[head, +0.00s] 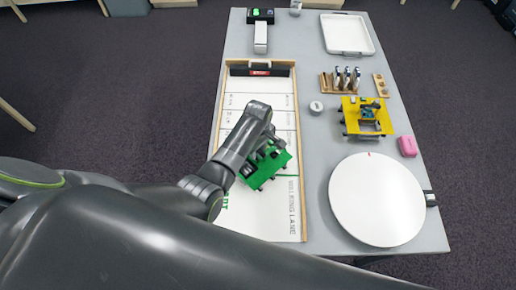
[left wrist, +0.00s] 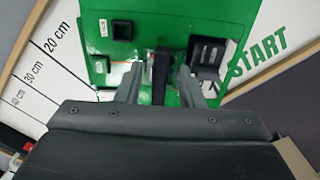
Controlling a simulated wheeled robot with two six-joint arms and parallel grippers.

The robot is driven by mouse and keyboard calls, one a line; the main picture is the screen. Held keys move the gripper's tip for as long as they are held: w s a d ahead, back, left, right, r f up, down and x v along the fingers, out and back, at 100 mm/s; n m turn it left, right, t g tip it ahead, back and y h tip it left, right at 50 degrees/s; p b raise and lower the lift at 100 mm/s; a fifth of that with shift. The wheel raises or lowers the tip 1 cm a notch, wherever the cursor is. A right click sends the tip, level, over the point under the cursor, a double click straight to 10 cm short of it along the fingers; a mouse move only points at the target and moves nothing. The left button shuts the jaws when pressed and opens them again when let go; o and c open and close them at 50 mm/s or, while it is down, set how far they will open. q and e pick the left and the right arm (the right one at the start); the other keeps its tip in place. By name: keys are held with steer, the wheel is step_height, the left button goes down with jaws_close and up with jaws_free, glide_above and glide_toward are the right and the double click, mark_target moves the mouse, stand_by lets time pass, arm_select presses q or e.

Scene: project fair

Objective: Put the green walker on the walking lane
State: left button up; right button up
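The green walker (head: 282,160), a green board with black parts on top, is over the near half of the white walking lane (head: 254,222), turned at an angle to it. I cannot tell whether its feet touch the lane. My left gripper (head: 268,152) is low over the walker and hides part of it. In the left wrist view, the fingers of my left gripper (left wrist: 160,78) stand apart on either side of a dark upright part of the green walker (left wrist: 172,14), with gaps showing. My right gripper is not in view.
The lane has a wooden frame and a dark block with a red label (head: 260,70) at its far end. A yellow walker (head: 350,112), a white round disc (head: 377,200), a pink block (head: 408,146) and a white tray (head: 347,51) are on the table's right side.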

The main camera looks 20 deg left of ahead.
arm_select(q)
steer(key=shift+r, duration=0.2)
step_height(320, 180, up, 12)
steer(key=shift+b, duration=0.3)
stand_by(0.3)
steer(key=shift+f, duration=0.1)
stand_by(0.3)
